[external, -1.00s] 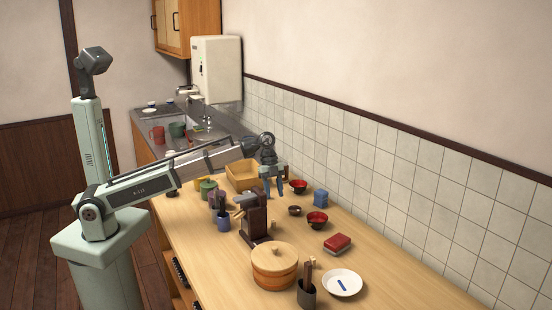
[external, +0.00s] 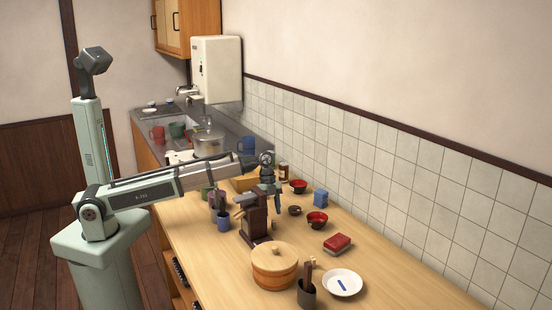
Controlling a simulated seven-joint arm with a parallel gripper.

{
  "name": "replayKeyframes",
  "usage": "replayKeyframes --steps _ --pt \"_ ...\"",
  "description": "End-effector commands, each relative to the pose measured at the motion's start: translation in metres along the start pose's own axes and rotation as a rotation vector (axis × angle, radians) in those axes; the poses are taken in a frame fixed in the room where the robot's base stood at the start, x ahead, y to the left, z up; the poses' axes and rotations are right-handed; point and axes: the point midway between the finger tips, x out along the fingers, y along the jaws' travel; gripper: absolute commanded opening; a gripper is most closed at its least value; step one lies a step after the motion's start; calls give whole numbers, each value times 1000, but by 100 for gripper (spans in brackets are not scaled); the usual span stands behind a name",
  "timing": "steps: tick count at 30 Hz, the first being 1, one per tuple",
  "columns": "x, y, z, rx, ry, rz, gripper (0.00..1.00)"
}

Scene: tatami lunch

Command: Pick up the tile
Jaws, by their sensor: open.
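I cannot tell for sure which thing is the tile. A small pale tan piece (external: 313,261) stands on the counter just right of the round wooden tub (external: 274,267), and it is too small to make out well. My gripper (external: 271,208) points down over the middle of the counter, above and behind that piece and well apart from it. It is open with nothing seen in it. Its fingers overlap the tall brown wooden device (external: 255,222) in the picture, and I cannot tell the gap between them.
A white plate (external: 343,284) with a blue strip, a dark chopstick holder (external: 306,296) and a red-topped block (external: 337,243) stand near the small piece. Red bowls (external: 317,219) and a blue block (external: 320,197) stand along the tiled wall. The right end of the counter is clear.

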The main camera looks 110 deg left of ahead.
Motion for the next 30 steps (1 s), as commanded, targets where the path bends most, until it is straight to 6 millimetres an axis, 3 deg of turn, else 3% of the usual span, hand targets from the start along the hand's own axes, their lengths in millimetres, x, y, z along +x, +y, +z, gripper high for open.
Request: replayKeyframes --steps 5,16,24,30 --pt "8 0 0 0 0 0 45" --pt "50 -1 -1 -1 1 0 45" --pt "52 -1 -1 0 1 -1 45" --pt "52 -1 -1 0 1 -1 26"
